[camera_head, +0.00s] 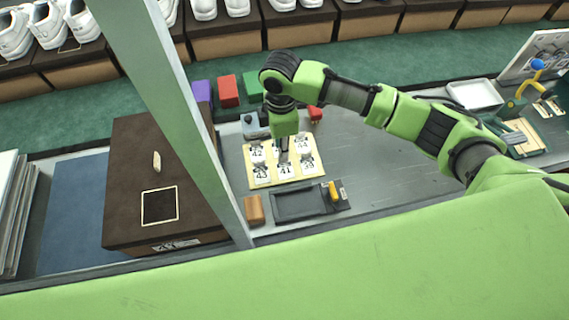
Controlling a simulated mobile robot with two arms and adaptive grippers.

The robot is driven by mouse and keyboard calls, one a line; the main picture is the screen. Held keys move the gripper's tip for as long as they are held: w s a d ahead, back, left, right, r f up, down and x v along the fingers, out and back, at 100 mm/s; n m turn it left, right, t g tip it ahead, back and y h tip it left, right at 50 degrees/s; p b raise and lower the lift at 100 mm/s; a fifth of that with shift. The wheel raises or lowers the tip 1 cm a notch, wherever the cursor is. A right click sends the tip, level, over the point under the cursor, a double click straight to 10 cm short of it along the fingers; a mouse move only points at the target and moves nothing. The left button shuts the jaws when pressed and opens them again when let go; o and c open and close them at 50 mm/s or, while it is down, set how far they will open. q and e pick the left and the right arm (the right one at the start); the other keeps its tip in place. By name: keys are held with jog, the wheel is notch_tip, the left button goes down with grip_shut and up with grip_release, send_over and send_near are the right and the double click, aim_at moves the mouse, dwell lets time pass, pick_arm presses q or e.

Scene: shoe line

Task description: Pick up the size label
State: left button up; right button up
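Several white size labels lie in two rows on a pale yellow board (250,184) on the grey worktop. I can read 42 (257,152), 44 (302,143), 43 (262,173), 41 (286,170) and 39 (309,167). My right gripper (283,157) points down over the middle of the board, just behind label 41, and covers the middle of the back row. Its fingertips are small and dark here; I cannot tell their opening or whether they touch a label. My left gripper is not in view.
A brown shoebox (135,205) stands left, behind a grey post (175,100). A dark tray (298,204) with a yellow part and an orange-brown block (254,210) sit in front of the board. A red block (228,92) stands behind. The worktop right of the board is clear.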

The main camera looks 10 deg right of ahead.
aim_at(283, 162)
jog(key=shift+d+f, duration=0.1)
jog(key=shift+f, duration=0.45)
notch_tip(283, 162, down, 4)
jog(key=shift+d+r+p, duration=0.15)
jog(key=shift+p, duration=0.45)
jog(key=shift+f, duration=0.3)
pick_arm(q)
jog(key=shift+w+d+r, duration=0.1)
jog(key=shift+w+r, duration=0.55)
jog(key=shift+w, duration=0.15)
pick_arm(e)
grip_shut()
